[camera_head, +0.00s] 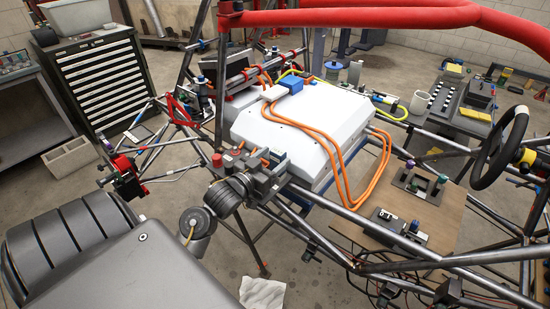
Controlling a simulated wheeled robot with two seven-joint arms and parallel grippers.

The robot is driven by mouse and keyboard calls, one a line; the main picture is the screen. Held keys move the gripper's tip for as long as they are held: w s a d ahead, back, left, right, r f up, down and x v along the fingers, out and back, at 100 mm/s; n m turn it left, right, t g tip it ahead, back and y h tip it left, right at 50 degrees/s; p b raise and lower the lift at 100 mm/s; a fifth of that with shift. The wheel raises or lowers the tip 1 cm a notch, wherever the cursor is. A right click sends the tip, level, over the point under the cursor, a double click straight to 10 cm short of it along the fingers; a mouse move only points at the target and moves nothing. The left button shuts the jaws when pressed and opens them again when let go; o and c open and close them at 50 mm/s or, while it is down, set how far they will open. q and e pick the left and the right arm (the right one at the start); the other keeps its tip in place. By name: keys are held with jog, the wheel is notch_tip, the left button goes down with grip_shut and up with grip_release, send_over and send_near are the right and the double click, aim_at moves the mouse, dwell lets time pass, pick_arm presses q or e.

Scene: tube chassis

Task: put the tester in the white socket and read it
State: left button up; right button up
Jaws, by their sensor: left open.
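My left gripper (266,161) is at the end of the arm from the lower left, open, over the near left edge of the white battery case (290,133). Small red and grey parts show around its fingers, and I cannot tell whether it touches them. On the wooden board (452,205) at right are two dark holders. The far holder (420,184) has small purple and green pieces. The near holder (399,229) has white-marked pieces and a blue one. I cannot tell which small thing is the tester or which is the white socket. My right gripper is not in view.
Chassis tubes run around the case, with a thick red tube (350,17) across the top. Orange cables (345,178) loop over the case's right side. A steering wheel (500,147) is at right. A drawer cabinet (103,80) stands at back left. A white cloth (262,292) lies on the floor.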

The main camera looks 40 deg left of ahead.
pick_arm(q)
jog(key=s+b, duration=0.1)
jog(key=s, duration=1)
jog(key=shift+d+b, duration=0.15)
jog(key=shift+b, duration=0.25)
